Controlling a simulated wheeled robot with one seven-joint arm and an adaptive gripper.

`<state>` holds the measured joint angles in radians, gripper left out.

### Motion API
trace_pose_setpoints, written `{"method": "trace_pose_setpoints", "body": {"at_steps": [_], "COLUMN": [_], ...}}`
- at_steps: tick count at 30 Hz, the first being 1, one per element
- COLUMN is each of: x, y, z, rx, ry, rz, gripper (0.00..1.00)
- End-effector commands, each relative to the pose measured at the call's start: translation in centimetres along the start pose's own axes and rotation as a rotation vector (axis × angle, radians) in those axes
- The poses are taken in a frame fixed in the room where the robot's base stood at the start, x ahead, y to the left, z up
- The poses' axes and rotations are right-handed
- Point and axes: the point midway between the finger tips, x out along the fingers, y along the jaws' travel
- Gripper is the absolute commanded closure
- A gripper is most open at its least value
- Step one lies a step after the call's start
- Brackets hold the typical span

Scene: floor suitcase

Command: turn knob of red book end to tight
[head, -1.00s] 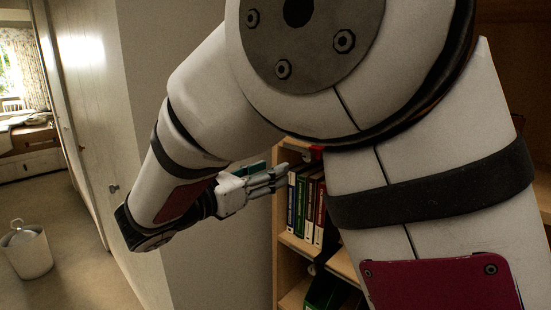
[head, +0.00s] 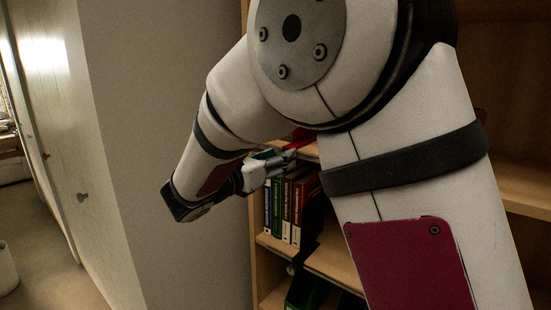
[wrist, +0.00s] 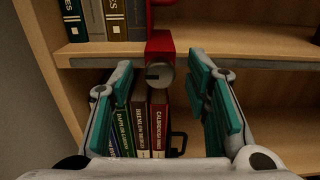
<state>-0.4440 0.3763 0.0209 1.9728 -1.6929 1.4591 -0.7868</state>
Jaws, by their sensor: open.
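The red book end (wrist: 159,43) is fixed at the front edge of a wooden shelf in the wrist view. Its round grey knob (wrist: 160,77) faces me, with a dark mark pointing roughly left. A bit of the red book end (head: 301,140) also shows in the head view, beyond my gripper (head: 270,166). My gripper (wrist: 160,64) is open, with teal-padded fingers either side of the knob and clear gaps on both sides. Whether the fingertips reach as far as the knob is hard to tell.
Several books (wrist: 150,125) stand on the shelf below the knob, beside a black book end (wrist: 178,144). More books (wrist: 105,20) stand above, left of the red book end. The shelf edge (wrist: 110,52) runs across behind the fingers. Shelf space to the right is bare.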

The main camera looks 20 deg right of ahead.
Motion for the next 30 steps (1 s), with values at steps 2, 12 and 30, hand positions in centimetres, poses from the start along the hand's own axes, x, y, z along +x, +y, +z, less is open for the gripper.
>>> {"method": "trace_pose_setpoints", "body": {"at_steps": [2, 12, 30], "x": [-0.01, -0.03, 0.02], "y": [0.00, 0.00, -0.06], "z": [0.00, 0.00, -0.21], "rx": [0.000, 0.001, 0.292], "ry": [0.000, 0.000, 0.000], "rz": [0.000, 0.000, -0.001], "gripper": [0.58, 1.00, 1.00]}}
